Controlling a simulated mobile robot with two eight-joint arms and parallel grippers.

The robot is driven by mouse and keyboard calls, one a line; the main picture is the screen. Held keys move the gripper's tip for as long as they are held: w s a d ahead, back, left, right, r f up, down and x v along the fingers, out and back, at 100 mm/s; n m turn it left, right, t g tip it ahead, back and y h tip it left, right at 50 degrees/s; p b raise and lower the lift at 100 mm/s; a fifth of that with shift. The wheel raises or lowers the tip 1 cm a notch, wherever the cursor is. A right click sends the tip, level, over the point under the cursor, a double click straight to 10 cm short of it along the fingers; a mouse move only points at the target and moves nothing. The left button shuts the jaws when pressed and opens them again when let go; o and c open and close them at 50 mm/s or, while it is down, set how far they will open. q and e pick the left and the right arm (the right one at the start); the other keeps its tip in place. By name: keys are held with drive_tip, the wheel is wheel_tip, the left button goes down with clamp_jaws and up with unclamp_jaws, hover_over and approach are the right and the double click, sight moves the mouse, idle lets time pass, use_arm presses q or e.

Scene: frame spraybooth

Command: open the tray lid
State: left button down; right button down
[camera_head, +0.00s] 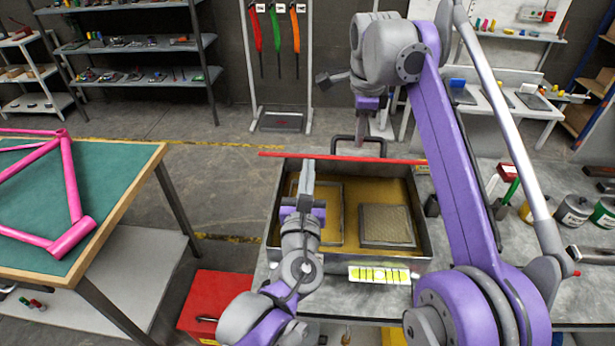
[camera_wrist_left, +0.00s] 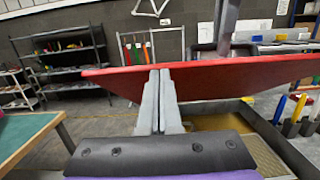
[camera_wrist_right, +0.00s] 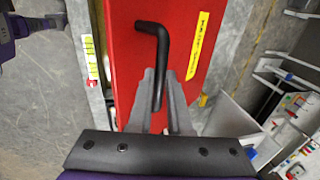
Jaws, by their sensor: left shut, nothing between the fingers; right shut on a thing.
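The red lid (camera_head: 290,156) of the metal tray (camera_head: 274,222) is raised and shows nearly edge-on above the tray's far side in the head view. The tray's inside is in view below it. My right gripper (camera_wrist_right: 158,88) is shut on the lid's black bent handle (camera_wrist_right: 150,26); in the head view the handle (camera_head: 381,142) stands up from the lid. My left gripper (camera_head: 308,170) is shut and empty, pointing up over the tray's left part. In the left wrist view its fingertips (camera_wrist_left: 158,72) overlap the red lid (camera_wrist_left: 215,80); I cannot tell whether they touch it.
A meshed square panel (camera_head: 387,225) lies inside the tray on the right. A green-topped table (camera_head: 120,160) with a pink frame (camera_head: 70,185) stands left. A red box (camera_head: 215,300) sits low at front. Cans (camera_head: 573,211) and tools crowd the bench's right side.

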drive_tip(key=shift+w+f, duration=0.1)
drive_tip(key=shift+f, duration=0.1)
use_arm(q)
drive_tip(key=shift+w+r, duration=0.5)
drive_tip(key=shift+r, duration=0.05)
